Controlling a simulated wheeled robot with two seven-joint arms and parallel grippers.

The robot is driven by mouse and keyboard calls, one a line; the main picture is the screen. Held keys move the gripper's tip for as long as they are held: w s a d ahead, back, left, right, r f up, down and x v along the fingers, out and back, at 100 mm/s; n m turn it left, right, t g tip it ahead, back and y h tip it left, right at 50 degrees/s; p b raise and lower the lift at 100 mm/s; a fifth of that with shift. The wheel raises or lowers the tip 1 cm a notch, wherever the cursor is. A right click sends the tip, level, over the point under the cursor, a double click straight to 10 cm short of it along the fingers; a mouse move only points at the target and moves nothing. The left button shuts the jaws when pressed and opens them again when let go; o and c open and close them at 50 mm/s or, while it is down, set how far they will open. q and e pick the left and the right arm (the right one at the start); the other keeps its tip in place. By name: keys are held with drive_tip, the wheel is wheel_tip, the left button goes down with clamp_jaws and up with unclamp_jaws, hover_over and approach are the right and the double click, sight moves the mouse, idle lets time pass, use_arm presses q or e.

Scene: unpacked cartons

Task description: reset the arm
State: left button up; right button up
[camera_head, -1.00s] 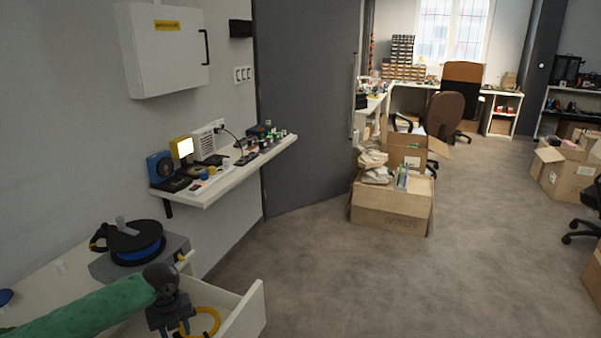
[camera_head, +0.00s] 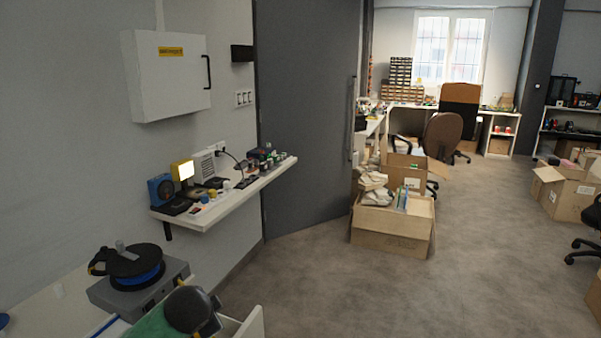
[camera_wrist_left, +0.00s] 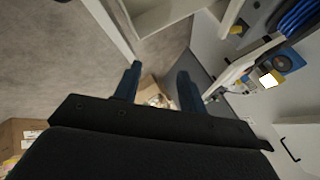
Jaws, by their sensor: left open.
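My left arm, in a green sleeve (camera_head: 150,325) with a dark wrist joint, comes in at the bottom left of the head view, over the open drawer. My left gripper (camera_wrist_left: 158,82) shows in the left wrist view with its two dark blue fingers spread apart. Nothing is between the fingers close by; the floor and a distant carton show past them. In the head view its fingers are not visible. My right gripper is in neither view.
A cable reel (camera_head: 135,264) on a grey box stands on the white counter beside my left arm. The drawer's white front edge (camera_head: 251,325) is close by. A wall shelf (camera_head: 226,194) holds small equipment. Cartons (camera_head: 390,230) stand farther off; the floor between is clear.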

use_arm(q)
drive_tip(key=s+d+f+n+g+h+p, duration=0.1)
drive_tip(key=s+f, duration=0.4)
drive_tip(key=s, duration=0.7)
drive_tip(key=s+d+f+n+g+p, duration=0.3)
drive_tip(key=s+f, duration=0.3)
drive_tip(key=s, duration=0.6)
drive_tip(key=s+d+f+n+g+h+p, duration=0.1)
drive_tip(key=s+d+f+n, duration=0.3)
drive_tip(key=s, duration=0.8)
drive_tip(key=shift+s+d+f+g+h+p, duration=0.3)
drive_tip(key=shift+s+f+g+p, duration=0.15)
drive_tip(key=shift+f, duration=0.35)
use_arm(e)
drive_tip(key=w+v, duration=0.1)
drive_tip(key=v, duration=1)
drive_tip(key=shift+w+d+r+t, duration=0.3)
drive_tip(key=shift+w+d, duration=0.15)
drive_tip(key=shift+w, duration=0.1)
